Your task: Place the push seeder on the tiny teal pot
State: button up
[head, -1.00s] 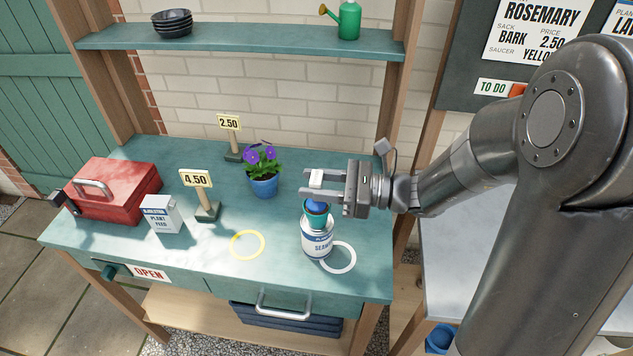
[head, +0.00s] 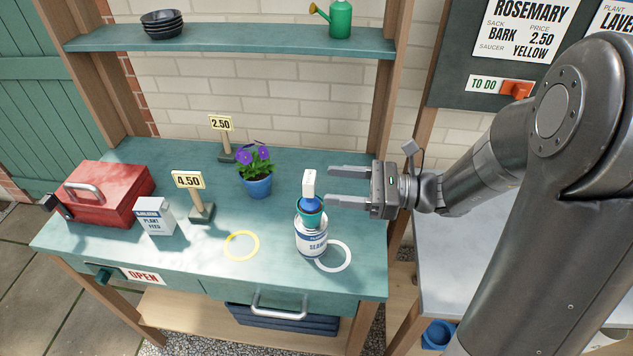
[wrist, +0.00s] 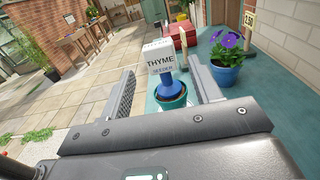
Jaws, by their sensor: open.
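The push seeder (head: 310,184) has a white block-shaped top and a blue lower part. It stands upright with its blue end in the mouth of the tiny teal pot (head: 308,219). The pot sits on top of a white and blue can (head: 311,240). My gripper (head: 331,187) is open and empty, just right of the seeder and apart from it. In the wrist view the seeder (wrist: 160,60) reads "THYME SEEDER" and stands ahead, in line with the gap between my fingers, above the teal pot (wrist: 172,101). The seeder's lower end is hidden inside the pot.
A purple-flowered blue pot (head: 258,186) stands behind left. Price signs (head: 188,180), a plant feed box (head: 154,216) and a red toolbox (head: 108,193) are further left. A yellow ring (head: 241,245) and a white ring (head: 334,256) mark the bench.

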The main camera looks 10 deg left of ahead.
jog(key=d, duration=0.6)
jog(key=s+f+n+g+h, duration=0.1)
jog(key=s+n+g+h, duration=0.1)
jog(key=s+n+h, duration=0.85)
jog(key=s+d+r+n+t+h, duration=0.1)
jog(key=d+r+n+t+h, duration=0.4)
jog(key=d, duration=0.5)
jog(key=n+t+h, duration=0.2)
jog(key=shift+s+r+t, duration=0.15)
jog(key=shift+s+t, duration=0.15)
